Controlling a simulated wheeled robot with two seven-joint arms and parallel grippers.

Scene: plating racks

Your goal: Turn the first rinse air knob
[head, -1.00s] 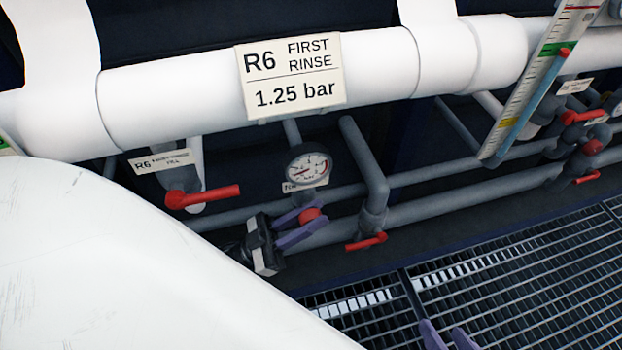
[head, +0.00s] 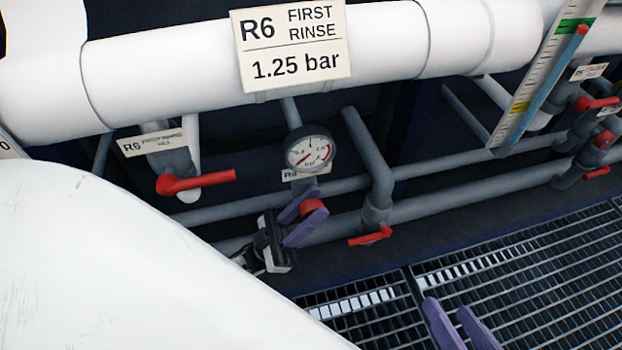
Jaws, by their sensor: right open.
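The red first rinse air knob (head: 313,206) sits below a round pressure gauge (head: 310,152), under the white pipe with the sign "R6 FIRST RINSE 1.25 bar" (head: 293,42). The gauge needle points to the lower left; its exact reading is too small to tell. My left gripper (head: 307,213) has its purple fingers on either side of the knob and appears closed on it. The fingers hide part of the knob. My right gripper (head: 463,322) is open and empty at the bottom edge, over the floor grating.
A red-handled valve (head: 197,181) is left of the knob and another red lever (head: 370,236) is to its right. Grey pipes (head: 470,190) run behind. A level scale (head: 545,85) and more red valves stand at right. Metal grating (head: 530,270) covers the floor.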

